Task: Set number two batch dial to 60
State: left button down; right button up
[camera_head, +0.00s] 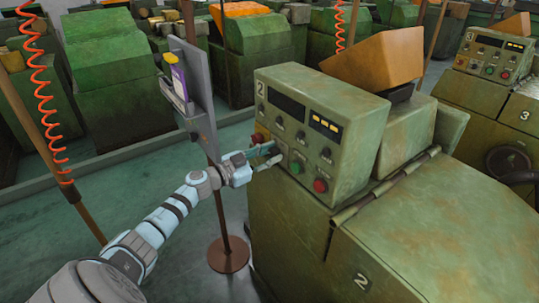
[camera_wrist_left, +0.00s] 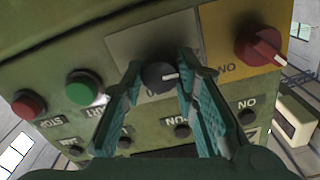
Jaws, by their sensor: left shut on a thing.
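The number two machine's control panel (camera_head: 320,125) faces my left arm in the head view, with a "2" at its upper left corner. My left gripper (camera_head: 272,154) is at the panel's lower left part. In the left wrist view, the gripper (camera_wrist_left: 166,72) has one finger on each side of a black dial (camera_wrist_left: 157,78) and is shut on it. My right gripper is not in view.
A red knob (camera_wrist_left: 260,47) on a yellow plate is beside the dial. A green button (camera_wrist_left: 83,88) and a red button (camera_wrist_left: 28,104) are on its other side. Several small black knobs are nearby. A grey signboard on a pole (camera_head: 192,95) stands close behind my left forearm.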

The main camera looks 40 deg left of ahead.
pick_arm(q)
jog(key=m, duration=0.5)
jog(key=shift+m, duration=0.4)
jog(key=m+b, duration=0.1)
jog(key=m, duration=0.4)
jog(key=shift+f, duration=0.1)
jog(key=m+b, duration=0.3)
jog(key=m, duration=0.3)
jog(key=shift+m, duration=0.4)
jog(key=m+b, duration=0.2)
jog(key=m, duration=0.3)
jog(key=shift+m+b, duration=0.3)
jog(key=c, duration=1.3)
grip_release()
